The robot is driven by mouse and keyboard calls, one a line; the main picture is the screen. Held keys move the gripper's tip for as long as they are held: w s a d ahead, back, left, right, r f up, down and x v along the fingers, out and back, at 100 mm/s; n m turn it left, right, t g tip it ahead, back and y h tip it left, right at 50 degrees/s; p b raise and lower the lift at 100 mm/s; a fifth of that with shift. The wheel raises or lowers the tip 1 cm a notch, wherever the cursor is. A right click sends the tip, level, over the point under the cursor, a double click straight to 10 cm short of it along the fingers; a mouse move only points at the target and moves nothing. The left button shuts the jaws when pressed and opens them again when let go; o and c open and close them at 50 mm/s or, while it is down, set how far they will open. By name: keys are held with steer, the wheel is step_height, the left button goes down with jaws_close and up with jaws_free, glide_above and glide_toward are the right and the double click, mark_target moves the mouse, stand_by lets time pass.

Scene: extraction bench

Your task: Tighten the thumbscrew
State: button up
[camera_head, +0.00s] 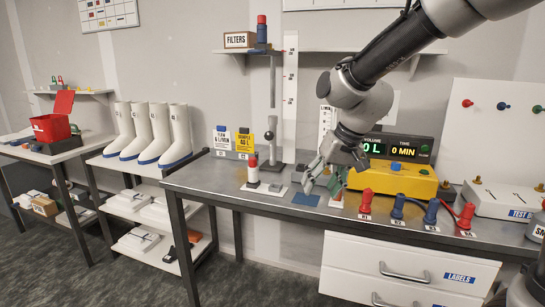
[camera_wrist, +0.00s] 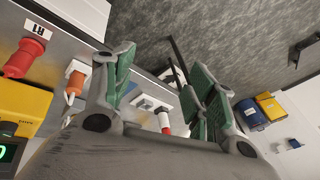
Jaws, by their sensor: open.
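I cannot tell for certain which part is the thumbscrew. My gripper (camera_head: 326,180) is open with green finger pads, low over the middle of the grey bench (camera_head: 235,190). Its spread fingers also show in the wrist view (camera_wrist: 160,78), with no object held between them. A small orange piece on a white plate (camera_wrist: 75,84) lies just left of the left finger in the wrist view. In the head view my gripper largely hides that spot. A red-topped white and black piece (camera_head: 253,172) stands left of my gripper, apart from it.
A yellow box (camera_head: 400,182) with a dark display (camera_head: 398,147) stands behind and right of my gripper. Several red and blue connectors (camera_head: 431,212) line the front right. A blue square (camera_head: 306,199) lies on the bench. A vertical stand (camera_head: 272,90) rises behind, left of my arm.

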steer(key=s+d+r+m+h, duration=0.1)
steer(key=s+d+r, duration=0.1)
steer(key=s+d, duration=0.8)
steer(key=s+d+r+m+t+h, duration=0.1)
steer(key=s+d+r+h, duration=0.1)
steer(key=s+d, duration=0.9)
steer(key=d+r, duration=0.1)
steer(key=d, duration=0.2)
steer(key=shift+s+r+t+h, duration=0.15)
steer(key=shift+s+t+h, duration=0.1)
steer(key=shift+t+h, duration=0.05)
